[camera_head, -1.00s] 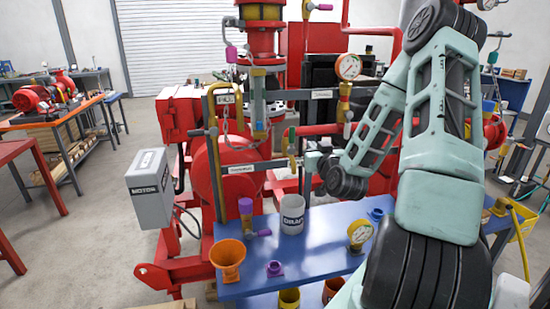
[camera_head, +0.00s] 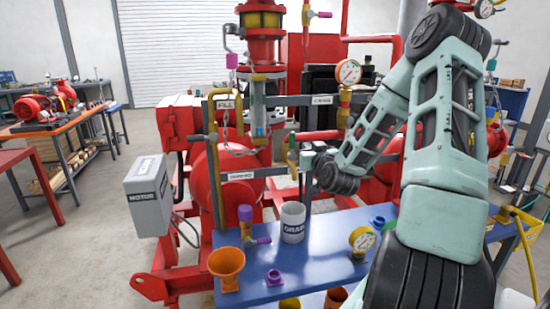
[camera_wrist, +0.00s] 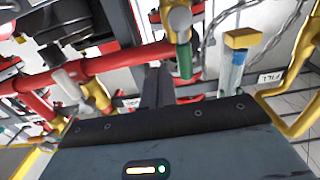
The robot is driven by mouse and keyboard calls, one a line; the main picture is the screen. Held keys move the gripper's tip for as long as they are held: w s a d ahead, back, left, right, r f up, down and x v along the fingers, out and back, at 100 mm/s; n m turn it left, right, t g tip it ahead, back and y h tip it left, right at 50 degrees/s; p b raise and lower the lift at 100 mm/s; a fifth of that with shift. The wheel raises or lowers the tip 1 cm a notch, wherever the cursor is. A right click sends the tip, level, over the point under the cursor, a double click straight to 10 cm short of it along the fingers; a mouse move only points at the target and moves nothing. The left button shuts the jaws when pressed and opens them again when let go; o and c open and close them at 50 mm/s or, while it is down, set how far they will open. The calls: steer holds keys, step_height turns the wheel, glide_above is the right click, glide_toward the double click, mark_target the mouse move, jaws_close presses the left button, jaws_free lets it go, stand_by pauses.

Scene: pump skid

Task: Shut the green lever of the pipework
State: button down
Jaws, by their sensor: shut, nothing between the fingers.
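The green lever (camera_head: 292,142) hangs on a small brass valve of the red pipework, just left of my gripper in the head view. In the wrist view the green lever (camera_wrist: 185,60) points down from its brass body, close to the right of my fingers. My gripper (camera_head: 303,161) is shut and empty beside the lever; its dark fingers (camera_wrist: 156,80) also show in the wrist view. I cannot tell whether they touch the lever. My arm hides part of the pipework to the right.
A sight glass with a yellow cap (camera_wrist: 238,50) and a yellow pipe (camera_wrist: 285,100) stand right of the lever in the wrist view. A pressure gauge (camera_head: 348,72) sits above right.

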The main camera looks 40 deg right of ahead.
mark_target(294, 140)
steer(key=shift+p+x, duration=0.4)
steer(key=shift+x, duration=1.85)
steer(key=shift+w+a+r, duration=0.15)
steer(key=shift+r, duration=0.05)
steer(key=shift+w+a+r+p, duration=0.2)
steer(key=shift+a+r+p, duration=0.05)
steer(key=shift+a+p, duration=0.2)
steer(key=shift+w+a+r, duration=0.15)
steer(key=shift+w+a, duration=0.3)
steer(key=shift+a, duration=0.25)
steer(key=shift+w+a+f, duration=0.15)
steer(key=shift+w+a, duration=0.25)
steer(key=shift+a, duration=0.2)
steer(key=shift+w+a+f, duration=0.2)
steer(key=shift+w+a, duration=0.15)
steer(key=shift+a, duration=0.25)
step_height(294, 140, down, 4)
steer(key=w+a+b, duration=0.2)
steer(key=a+b, duration=0.1)
steer(key=b, duration=0.2)
steer(key=r+p+v, duration=0.2)
steer(key=p+v, duration=0.1)
steer(key=v, duration=0.6)
steer(key=shift+s+p, duration=0.15)
steer(key=shift+p, duration=0.25)
